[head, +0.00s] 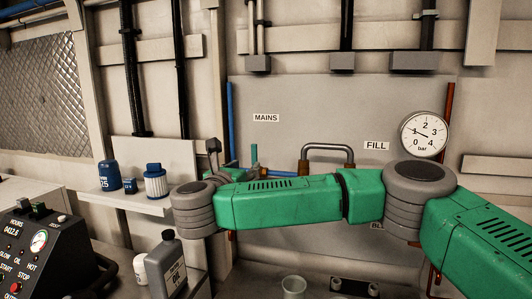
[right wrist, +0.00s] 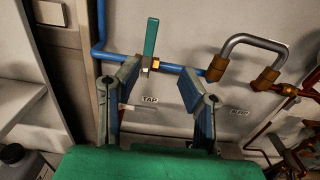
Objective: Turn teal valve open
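The teal valve's lever (right wrist: 150,38) stands upright, across the blue horizontal pipe, on a brass body (right wrist: 151,63) in the right wrist view. In the head view the teal lever (head: 254,155) shows just above my green forearm, with its lower part hidden. My right gripper (right wrist: 160,74) is open and empty. Its two fingers spread below the pipe, one on each side of the valve in the picture; contact is not visible. In the head view a grey finger part (head: 213,147) pokes up beyond my wrist joint. My left gripper is not in view.
A grey bent hose (right wrist: 246,45) with brass ends joins the pipe right of the valve. Copper pipes (right wrist: 292,155) lie lower right. A gauge (head: 424,134) hangs on the panel. A shelf (head: 120,199) with blue containers and a control box (head: 45,250) stand left.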

